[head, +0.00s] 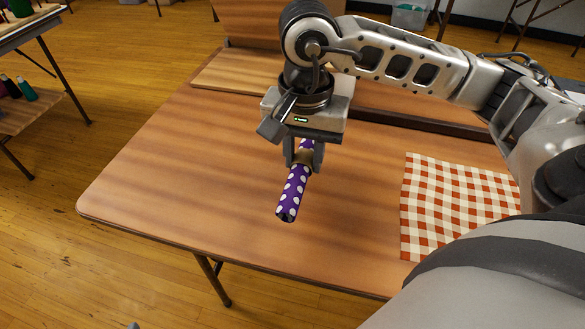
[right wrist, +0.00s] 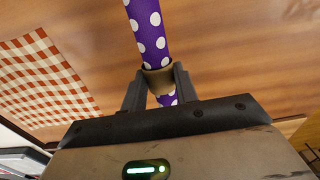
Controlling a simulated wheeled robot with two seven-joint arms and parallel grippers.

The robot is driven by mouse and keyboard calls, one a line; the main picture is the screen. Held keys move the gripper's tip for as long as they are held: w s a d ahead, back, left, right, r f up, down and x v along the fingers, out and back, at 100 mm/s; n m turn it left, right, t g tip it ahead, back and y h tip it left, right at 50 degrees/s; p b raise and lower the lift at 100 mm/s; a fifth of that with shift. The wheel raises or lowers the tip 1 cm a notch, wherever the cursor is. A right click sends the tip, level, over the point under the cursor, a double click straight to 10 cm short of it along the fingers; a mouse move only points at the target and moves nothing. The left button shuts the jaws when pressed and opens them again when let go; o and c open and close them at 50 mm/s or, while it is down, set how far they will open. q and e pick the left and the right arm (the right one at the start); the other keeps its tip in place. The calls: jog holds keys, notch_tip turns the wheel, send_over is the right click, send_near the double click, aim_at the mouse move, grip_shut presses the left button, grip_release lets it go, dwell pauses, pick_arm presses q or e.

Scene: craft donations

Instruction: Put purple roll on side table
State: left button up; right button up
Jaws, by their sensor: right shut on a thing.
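The purple roll (head: 294,194) has white polka dots and a tan band around its middle. My right gripper (head: 304,160) is shut on it at the band, over the brown wooden table (head: 160,190). In the right wrist view the purple roll (right wrist: 150,32) sits between the two fingers of my right gripper (right wrist: 158,88). I cannot tell for sure whether the roll touches the tabletop. Which table is the side table is not clear from these views. My left gripper is not in view.
A red and white checked cloth (head: 450,205) lies on the table's right side. A wooden board (head: 235,75) lies at the back. Another table (head: 30,27) with items stands at far left, with a lower surface (head: 30,108) holding small bottles. The table's left part is clear.

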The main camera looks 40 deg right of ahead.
aim_at(292, 173)
jog(key=w+f, duration=0.2)
jog(key=shift+w+a+f, duration=0.1)
jog(key=shift+a+f, duration=0.15)
jog(key=shift+f, duration=0.05)
notch_tip(292, 173, down, 3)
jog(key=shift+w+f, duration=0.1)
jog(key=shift+f, duration=0.1)
jog(key=shift+f+b, duration=0.15)
jog(key=shift+b, duration=0.2)
jog(key=o, duration=1)
jog(key=shift+c, duration=0.2)
